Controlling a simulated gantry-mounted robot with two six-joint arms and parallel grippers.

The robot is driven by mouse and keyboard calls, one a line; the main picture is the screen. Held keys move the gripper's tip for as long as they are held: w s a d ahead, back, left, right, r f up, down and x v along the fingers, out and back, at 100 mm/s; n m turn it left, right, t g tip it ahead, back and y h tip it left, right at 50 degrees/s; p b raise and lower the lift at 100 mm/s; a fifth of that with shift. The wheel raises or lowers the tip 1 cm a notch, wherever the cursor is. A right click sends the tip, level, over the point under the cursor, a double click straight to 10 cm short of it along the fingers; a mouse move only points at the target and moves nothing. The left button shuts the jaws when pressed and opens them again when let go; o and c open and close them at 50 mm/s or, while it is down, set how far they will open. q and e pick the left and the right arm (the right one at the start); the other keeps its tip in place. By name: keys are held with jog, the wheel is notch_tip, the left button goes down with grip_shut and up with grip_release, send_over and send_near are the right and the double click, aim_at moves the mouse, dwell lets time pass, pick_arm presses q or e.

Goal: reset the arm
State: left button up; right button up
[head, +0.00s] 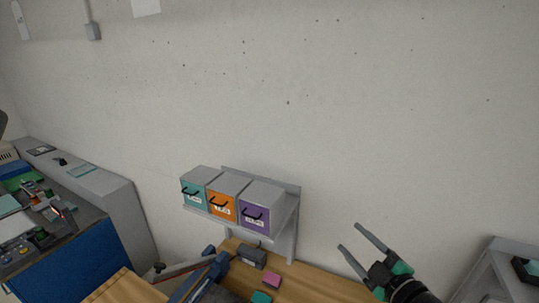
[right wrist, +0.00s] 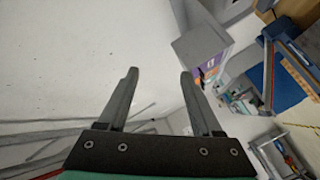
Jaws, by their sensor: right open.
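My right gripper (head: 352,240) is raised at the lower right of the head view, in front of the bare wall. Its two grey fingers are spread apart with nothing between them. In the right wrist view the same fingers (right wrist: 158,75) stand open and empty, with the pale wall behind them. My left gripper does not show in the head view.
A wall shelf (head: 290,215) holds a teal drawer box (head: 193,193), an orange one (head: 221,205) and a purple one (head: 256,217). Below is a wooden table (head: 318,286) with a dark grey box (head: 251,256) and a pink block (head: 271,281). A grey rack (head: 490,262) stands at right.

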jog(key=s+a+r+m+t+y, duration=0.1)
jog(key=s+a+r+t, duration=0.2)
jog(key=r, duration=0.6)
jog(key=s+a+r+t, duration=0.1)
jog(key=s+a+r, duration=0.25)
jog(key=r, duration=0.55)
jog(key=s+a+r+m+t+y, duration=0.1)
jog(key=s+a+r+t, duration=0.3)
jog(key=r, duration=0.5)
jog(key=s+d+r+m+t+h, duration=0.3)
jog(key=s+r+m, duration=0.4)
jog(key=s+m, duration=0.3)
jog(key=shift+s+d+r+h, duration=0.3)
jog(key=shift+d+h, duration=0.2)
jog(key=shift+d, duration=0.65)
